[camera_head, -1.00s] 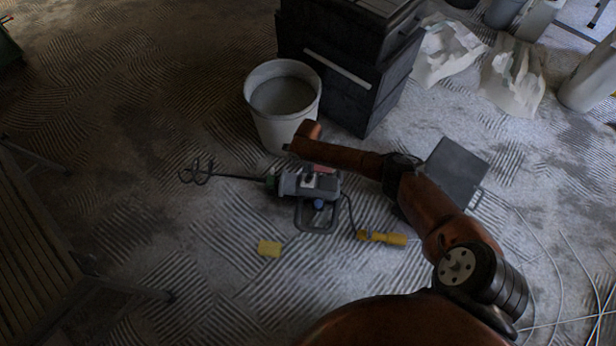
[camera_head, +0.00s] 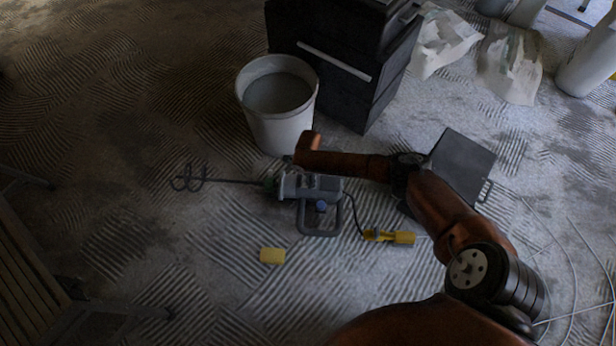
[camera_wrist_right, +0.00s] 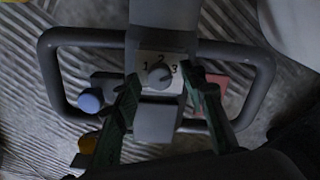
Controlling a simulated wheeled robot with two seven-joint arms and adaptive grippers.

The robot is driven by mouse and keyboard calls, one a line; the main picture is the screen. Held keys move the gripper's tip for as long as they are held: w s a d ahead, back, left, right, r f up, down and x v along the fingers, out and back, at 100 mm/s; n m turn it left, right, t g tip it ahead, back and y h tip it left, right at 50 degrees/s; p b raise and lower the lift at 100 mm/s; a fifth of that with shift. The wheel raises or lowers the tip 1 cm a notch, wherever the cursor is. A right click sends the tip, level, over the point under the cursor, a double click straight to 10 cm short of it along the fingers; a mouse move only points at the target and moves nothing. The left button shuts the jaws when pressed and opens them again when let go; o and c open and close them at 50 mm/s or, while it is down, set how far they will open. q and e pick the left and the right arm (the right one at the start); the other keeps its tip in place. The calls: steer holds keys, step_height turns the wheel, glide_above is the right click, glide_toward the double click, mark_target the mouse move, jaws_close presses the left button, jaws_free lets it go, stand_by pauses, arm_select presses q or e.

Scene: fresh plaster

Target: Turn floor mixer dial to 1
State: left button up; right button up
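The floor mixer (camera_head: 310,188) lies on the floor, its paddle shaft pointing left and its frame handle towards me. In the right wrist view its round grey dial (camera_wrist_right: 159,76) sits on a pale plate marked 1 at left, 2 at top and 3 at right. I cannot tell surely which number the dial points to. My right gripper (camera_wrist_right: 163,75) is open, its two green fingers on either side of the dial in that view; I see no clear contact. In the head view my right arm reaches over the mixer and its gripper is hidden. My left gripper is out of view.
A bucket of grey plaster (camera_head: 279,100) and stacked black boxes (camera_head: 335,60) stand just behind the mixer. A wooden bench (camera_head: 25,270) is at the left.

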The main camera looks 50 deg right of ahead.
steer(key=shift+c, duration=0.7)
jaws_close()
